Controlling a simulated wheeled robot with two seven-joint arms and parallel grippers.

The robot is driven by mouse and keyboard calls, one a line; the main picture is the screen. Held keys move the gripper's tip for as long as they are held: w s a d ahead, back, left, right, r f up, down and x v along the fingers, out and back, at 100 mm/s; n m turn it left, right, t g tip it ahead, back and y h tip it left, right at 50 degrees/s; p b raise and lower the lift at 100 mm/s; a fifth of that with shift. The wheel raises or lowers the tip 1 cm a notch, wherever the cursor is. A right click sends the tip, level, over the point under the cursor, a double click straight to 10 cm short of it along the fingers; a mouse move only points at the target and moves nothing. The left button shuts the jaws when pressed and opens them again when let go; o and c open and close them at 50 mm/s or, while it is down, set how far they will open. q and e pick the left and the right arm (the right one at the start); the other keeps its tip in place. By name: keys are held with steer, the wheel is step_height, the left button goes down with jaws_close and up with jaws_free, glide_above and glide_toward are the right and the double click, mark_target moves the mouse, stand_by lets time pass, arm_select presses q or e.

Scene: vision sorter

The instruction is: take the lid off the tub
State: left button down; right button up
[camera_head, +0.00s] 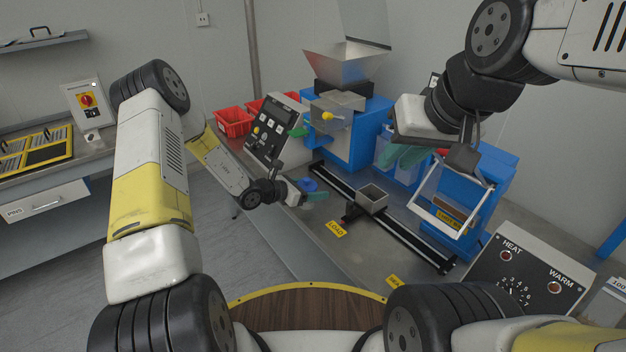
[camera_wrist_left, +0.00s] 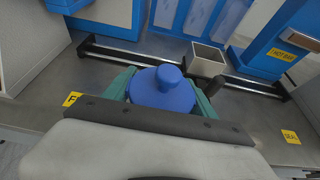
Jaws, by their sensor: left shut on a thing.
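A blue round lid with a knob on top (camera_wrist_left: 163,90) sits between the green fingers of my left gripper (camera_wrist_left: 160,96) in the left wrist view. The gripper is shut on it, one finger on each side. In the head view the same blue lid (camera_head: 307,184) shows at my left gripper (camera_head: 311,193), over the near left part of the bench. I cannot make out a tub under the lid; whether the lid rests on one or is held clear is hidden. My right gripper (camera_head: 402,156) is raised at the back right, its green fingers seen edge-on; its opening is unclear.
A grey open box (camera_head: 372,197) sits on the black rail (camera_head: 410,232) just right of my left gripper. A control panel (camera_head: 276,129) stands close behind my left wrist. Red bins (camera_head: 234,121) and a blue hopper machine (camera_head: 365,130) stand behind. Bench near the LOAD label (camera_head: 336,229) is clear.

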arm_select(q)
steer(key=shift+w+f, duration=0.1)
steer(key=shift+w, duration=1)
steer(key=shift+w+f, duration=0.1)
steer(key=shift+f, duration=1.65)
steer(key=shift+f, duration=0.1)
steer(key=shift+c, duration=1.4)
jaws_free()
